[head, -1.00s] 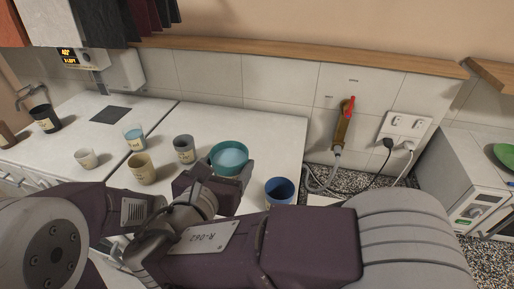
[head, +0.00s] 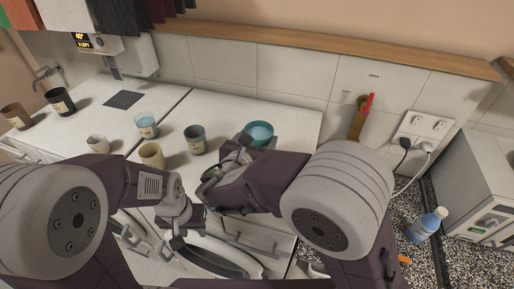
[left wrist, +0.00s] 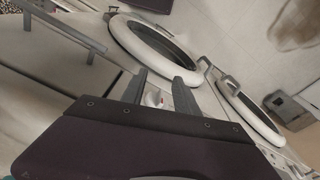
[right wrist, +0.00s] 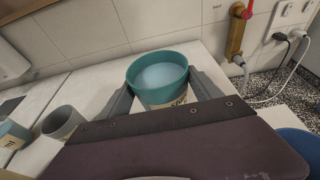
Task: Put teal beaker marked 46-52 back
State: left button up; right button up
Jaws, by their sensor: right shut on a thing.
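A teal beaker (head: 259,133) with pale liquid inside is held upright at the worktop's right half. My right gripper (head: 243,142) is shut on it. In the right wrist view the beaker (right wrist: 160,80) sits between the two fingers, with a cream label partly hidden by the gripper, so I cannot read its mark. I cannot tell whether its base touches the worktop. My left gripper (head: 175,238) is low in front of the cabinet fronts. In the left wrist view its fingers (left wrist: 165,90) are apart and empty.
On the white worktop (head: 225,110) stand a grey beaker (head: 195,140), a tan beaker (head: 152,156), a pale blue beaker (head: 146,125), a white cup (head: 97,145), and black (head: 60,102) and brown (head: 16,117) beakers. A blue beaker (right wrist: 300,148) is at the right wrist view's edge. A bottle (head: 427,224) stands right.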

jog(key=f, duration=0.3)
jog(key=shift+s+d+f+p, duration=0.1)
jog(key=shift+s+f+p, duration=0.15)
jog(key=shift+p, duration=0.1)
jog(key=shift+w+f, duration=0.3)
jog(key=shift+w, duration=0.15)
jog(key=shift+s+f+b, duration=0.1)
jog(key=shift+s+b, duration=0.2)
jog(key=shift+s, duration=0.05)
jog(key=o, duration=1.4)
jog(key=shift+c, duration=0.2)
jog(key=shift+w, duration=0.1)
